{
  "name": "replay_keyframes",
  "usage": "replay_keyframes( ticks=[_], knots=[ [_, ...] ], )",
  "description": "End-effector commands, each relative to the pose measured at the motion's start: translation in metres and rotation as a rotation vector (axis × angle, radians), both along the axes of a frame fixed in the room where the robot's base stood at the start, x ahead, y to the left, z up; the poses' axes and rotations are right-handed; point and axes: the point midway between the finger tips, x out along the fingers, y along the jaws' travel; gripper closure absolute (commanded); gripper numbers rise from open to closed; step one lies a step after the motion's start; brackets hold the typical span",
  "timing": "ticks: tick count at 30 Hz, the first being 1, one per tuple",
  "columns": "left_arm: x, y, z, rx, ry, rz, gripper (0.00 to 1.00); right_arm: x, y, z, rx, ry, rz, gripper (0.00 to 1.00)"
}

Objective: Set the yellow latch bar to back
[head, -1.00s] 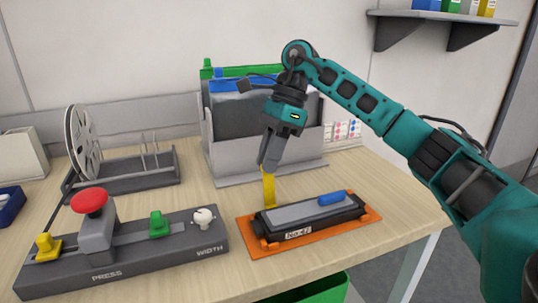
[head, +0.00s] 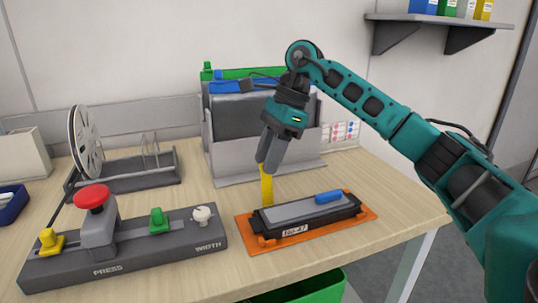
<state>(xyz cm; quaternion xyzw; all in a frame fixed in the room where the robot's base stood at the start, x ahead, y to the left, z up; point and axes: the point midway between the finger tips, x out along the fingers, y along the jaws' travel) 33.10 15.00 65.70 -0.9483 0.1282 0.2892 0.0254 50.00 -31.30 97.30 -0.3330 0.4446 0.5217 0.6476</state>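The yellow latch bar (head: 267,186) stands upright at the left end of the dark feeder block (head: 305,213), which lies on an orange plate (head: 367,211). My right gripper (head: 266,164) points down from above, with its fingertips at the top of the yellow bar. The fingers look close together, and they hide the bar's top end. I cannot tell whether they grip it or only touch it. A blue piece (head: 328,197) sits on top of the block, towards its right end. My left gripper is not in the picture.
A press unit with a red knob (head: 92,197) and yellow, green and white knobs stands at the left. A reel stand (head: 130,176) and a grey file rack (head: 225,165) are behind. A green bin (head: 310,289) is below the table's front edge.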

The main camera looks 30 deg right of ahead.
Motion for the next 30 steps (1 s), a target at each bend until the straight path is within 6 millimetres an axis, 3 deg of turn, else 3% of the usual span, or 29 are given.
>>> replay_keyframes(
  ticks=[11,14,24,30],
  knots=[
    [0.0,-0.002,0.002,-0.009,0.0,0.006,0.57,0.0,-0.001,0.005,0.0,0.0,0.0,0.55],
    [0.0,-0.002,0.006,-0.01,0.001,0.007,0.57,-0.001,-0.006,0.016,0.001,0.0,-0.001,0.55],
    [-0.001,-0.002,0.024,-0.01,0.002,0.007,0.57,-0.005,-0.034,0.086,0.001,-0.002,-0.002,0.55],
    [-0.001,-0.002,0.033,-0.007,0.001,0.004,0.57,-0.007,-0.045,0.113,0.0,0.0,-0.001,0.55]
  ],
)
